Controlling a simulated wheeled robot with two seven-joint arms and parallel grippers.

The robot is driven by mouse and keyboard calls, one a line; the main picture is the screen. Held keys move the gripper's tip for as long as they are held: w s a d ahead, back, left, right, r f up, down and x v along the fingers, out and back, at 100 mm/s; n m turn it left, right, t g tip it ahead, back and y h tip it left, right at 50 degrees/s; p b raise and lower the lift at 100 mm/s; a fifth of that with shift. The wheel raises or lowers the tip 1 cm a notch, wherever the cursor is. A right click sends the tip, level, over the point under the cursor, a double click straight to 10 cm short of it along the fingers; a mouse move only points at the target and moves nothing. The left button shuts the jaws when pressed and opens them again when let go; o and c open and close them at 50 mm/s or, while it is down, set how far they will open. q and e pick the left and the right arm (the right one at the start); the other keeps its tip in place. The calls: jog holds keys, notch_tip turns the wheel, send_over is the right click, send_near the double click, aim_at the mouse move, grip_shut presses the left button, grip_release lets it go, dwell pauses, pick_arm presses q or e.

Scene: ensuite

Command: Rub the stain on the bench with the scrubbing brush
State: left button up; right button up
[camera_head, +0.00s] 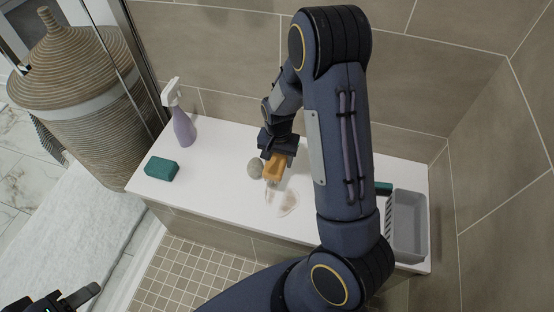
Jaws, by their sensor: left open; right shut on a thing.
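The white bench (222,205) runs across the middle of the head view. A faint brownish stain (289,204) marks its top near the front edge. My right gripper (275,158) is shut on the scrubbing brush (274,169), which has an orange-brown body. The brush is just behind the stain; I cannot tell whether it touches the bench. My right arm hides part of the bench to the right. My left gripper (72,302) is open and empty at the bottom left corner, away from the bench and partly cut off.
A grey stone-like object (255,168) sits just left of the brush. A grey tray (410,228) is at the right end. A wicker basket (85,100) stands beyond the glass.

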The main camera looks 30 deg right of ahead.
notch_tip(320, 180, up, 2)
jog(key=shift+r+p, duration=0.1)
jog(key=shift+p, duration=0.5)
pick_arm(q)
jog(key=shift+a+r, duration=0.25)
jog(key=shift+r, duration=0.6)
pick_arm(e)
jog(key=shift+a, duration=0.1)
